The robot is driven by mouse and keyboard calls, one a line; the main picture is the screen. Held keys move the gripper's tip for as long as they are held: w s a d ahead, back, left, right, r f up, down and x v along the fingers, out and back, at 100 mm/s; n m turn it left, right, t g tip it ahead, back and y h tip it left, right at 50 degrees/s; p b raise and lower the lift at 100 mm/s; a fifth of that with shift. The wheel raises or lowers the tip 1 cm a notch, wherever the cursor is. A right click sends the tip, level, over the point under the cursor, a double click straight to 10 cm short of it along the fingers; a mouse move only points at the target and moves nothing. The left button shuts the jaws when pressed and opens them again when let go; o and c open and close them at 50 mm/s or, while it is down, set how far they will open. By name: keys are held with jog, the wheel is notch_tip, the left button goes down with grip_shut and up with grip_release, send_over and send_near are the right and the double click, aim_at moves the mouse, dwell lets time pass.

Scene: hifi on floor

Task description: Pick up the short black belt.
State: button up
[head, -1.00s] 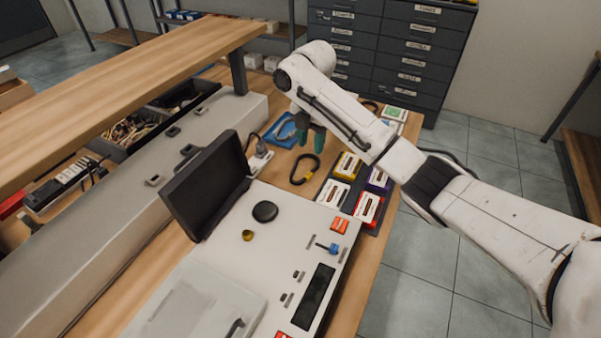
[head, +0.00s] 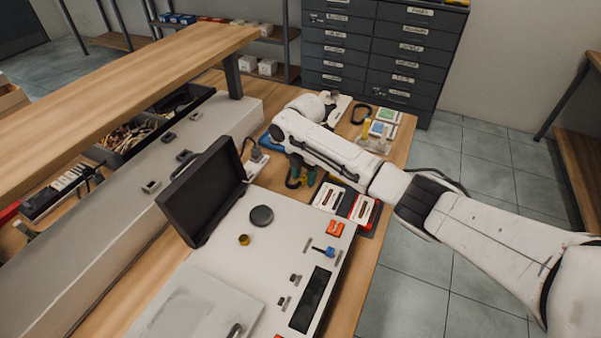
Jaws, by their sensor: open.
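Two black loops lie on the wooden bench; I cannot tell for sure which is the short belt. The near black loop (head: 292,183) is mostly hidden under my gripper, with only a bit of its left edge showing. The far black loop (head: 361,114) lies whole on the bench beyond my arm, apart from the gripper. My gripper (head: 302,173) has greenish fingers, points down and is open, low over the near loop. Contact between fingers and loop cannot be made out.
Red-and-white boxes (head: 329,197) stand in a dark tray just right of the gripper. A white machine (head: 215,262) with a raised dark screen (head: 202,192) fills the near bench. A clear container (head: 373,145) and a green-and-white box (head: 387,115) stand beyond the arm.

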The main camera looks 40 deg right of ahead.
grip_shut()
dwell(0.3)
jog(key=shift+r, duration=0.1)
